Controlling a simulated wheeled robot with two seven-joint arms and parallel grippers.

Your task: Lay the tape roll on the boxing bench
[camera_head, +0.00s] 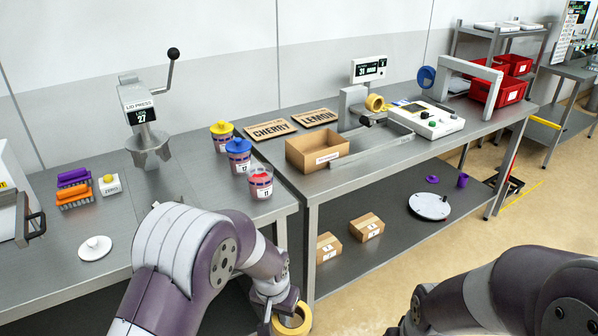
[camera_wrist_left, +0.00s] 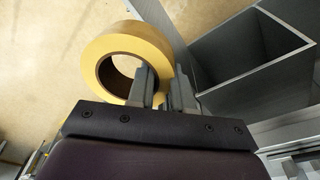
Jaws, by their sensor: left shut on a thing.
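The tape roll (camera_head: 304,318) is a pale yellow ring at the bottom of the head view, partly cut off by the frame edge. My left gripper (camera_head: 284,309) is shut on it. In the left wrist view, the fingers (camera_wrist_left: 163,88) of my left gripper pinch the wall of the tape roll (camera_wrist_left: 108,42), with its open hole to the left. The roll is held in front of the benches, lower than the boxing bench (camera_head: 372,162) top. That grey metal bench carries an open cardboard box (camera_head: 318,150). My right gripper is out of the frames.
Flat CHERRY (camera_head: 268,129) and LEMON (camera_head: 318,116) cartons lie behind the box. A tape dispenser (camera_head: 352,103) with a yellow roll and a white machine (camera_head: 428,120) stand farther right. Bare bench top shows near the front edge.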

